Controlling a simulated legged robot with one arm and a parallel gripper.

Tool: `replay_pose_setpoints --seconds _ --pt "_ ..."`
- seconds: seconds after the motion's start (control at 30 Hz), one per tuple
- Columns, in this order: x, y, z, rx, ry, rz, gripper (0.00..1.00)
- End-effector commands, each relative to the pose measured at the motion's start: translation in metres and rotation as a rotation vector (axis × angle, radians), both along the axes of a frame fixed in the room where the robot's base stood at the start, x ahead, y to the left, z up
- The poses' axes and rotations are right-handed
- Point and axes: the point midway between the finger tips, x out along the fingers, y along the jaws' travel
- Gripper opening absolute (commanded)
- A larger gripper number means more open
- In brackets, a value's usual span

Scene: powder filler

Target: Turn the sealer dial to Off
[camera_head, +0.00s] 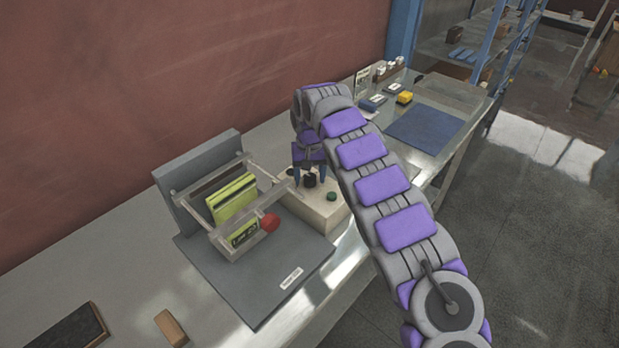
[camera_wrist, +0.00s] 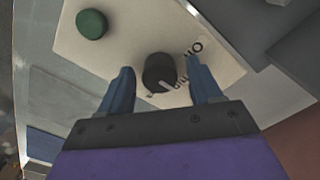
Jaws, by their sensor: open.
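The sealer dial (camera_wrist: 159,72) is a black round knob with a pale pointer line, on the cream top face of the sealer box (camera_head: 318,209). In the wrist view, printed letters lie around the dial, partly hidden by my fingers, and the pointer aims toward the lower right. My gripper (camera_wrist: 160,88) is open, with one blue finger on each side of the dial. Whether the fingers touch it I cannot tell. In the head view my gripper (camera_head: 309,178) points down over the box, and the dial (camera_head: 310,181) shows small between its fingers.
A green button (camera_wrist: 91,24) sits on the same box face. Left of the box is a grey base plate (camera_head: 270,285) with a clear frame, a yellow-green pack (camera_head: 233,199) and a red knob (camera_head: 270,222). A blue mat (camera_head: 425,127) lies farther back on the bench.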

Motion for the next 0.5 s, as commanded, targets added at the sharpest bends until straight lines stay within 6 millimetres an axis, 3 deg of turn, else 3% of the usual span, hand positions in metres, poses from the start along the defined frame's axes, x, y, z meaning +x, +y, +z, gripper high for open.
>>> replay_pose_setpoints --seconds 0.33,0.5 --pt "0.0004 0.0000 -0.0030 0.001 -0.002 0.000 0.64" --pt "0.0004 0.0000 -0.0029 0.001 -0.002 0.000 0.48"
